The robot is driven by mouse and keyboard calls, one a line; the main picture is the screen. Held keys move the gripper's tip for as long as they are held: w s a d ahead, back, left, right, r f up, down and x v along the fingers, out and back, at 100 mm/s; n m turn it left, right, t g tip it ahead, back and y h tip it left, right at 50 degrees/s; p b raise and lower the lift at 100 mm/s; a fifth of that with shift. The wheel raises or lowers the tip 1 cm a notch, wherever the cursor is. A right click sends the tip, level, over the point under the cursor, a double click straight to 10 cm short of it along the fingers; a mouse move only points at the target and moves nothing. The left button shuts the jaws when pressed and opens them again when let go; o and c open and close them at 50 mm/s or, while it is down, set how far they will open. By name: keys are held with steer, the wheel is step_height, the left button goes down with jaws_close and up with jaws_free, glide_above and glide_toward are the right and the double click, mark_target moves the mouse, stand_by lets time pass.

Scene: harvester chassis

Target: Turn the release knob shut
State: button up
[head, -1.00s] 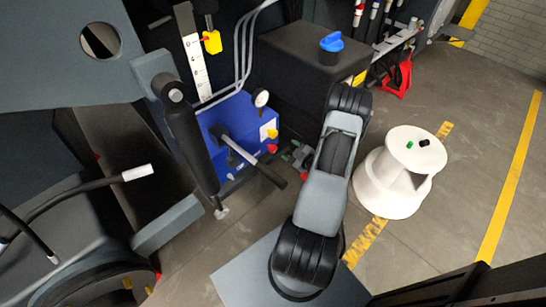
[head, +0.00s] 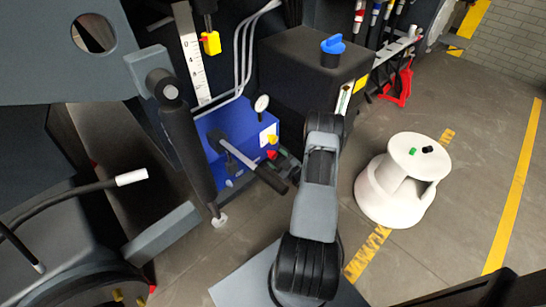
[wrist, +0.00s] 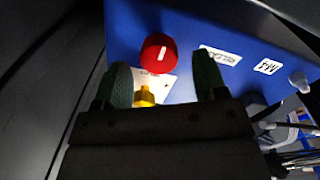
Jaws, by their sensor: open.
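The release knob (wrist: 160,53) is a round red knob with a white line on its face, on the blue pump unit. It also shows in the head view as a small red spot (head: 272,155) on the unit's right side. My gripper (wrist: 160,85) is open in the wrist view, with its two green fingers apart. The knob shows in the gap between the fingers, just beyond their tips and nearer the left one. I see no contact. A yellow fitting (wrist: 145,97) sits below the knob, partly hidden by the gripper body. My arm hides most of the gripper in the head view.
The blue pump unit (head: 238,118) carries a gauge (head: 261,104) and a dark lever (head: 258,172) sticking out near my arm. A black tank (head: 305,65) with a blue cap stands behind. A white step stool (head: 385,200) is at right, with open floor beyond.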

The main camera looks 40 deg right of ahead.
steer(key=shift+w+a, duration=0.15)
steer(key=shift+w, duration=1.3)
steer(key=c, duration=0.9)
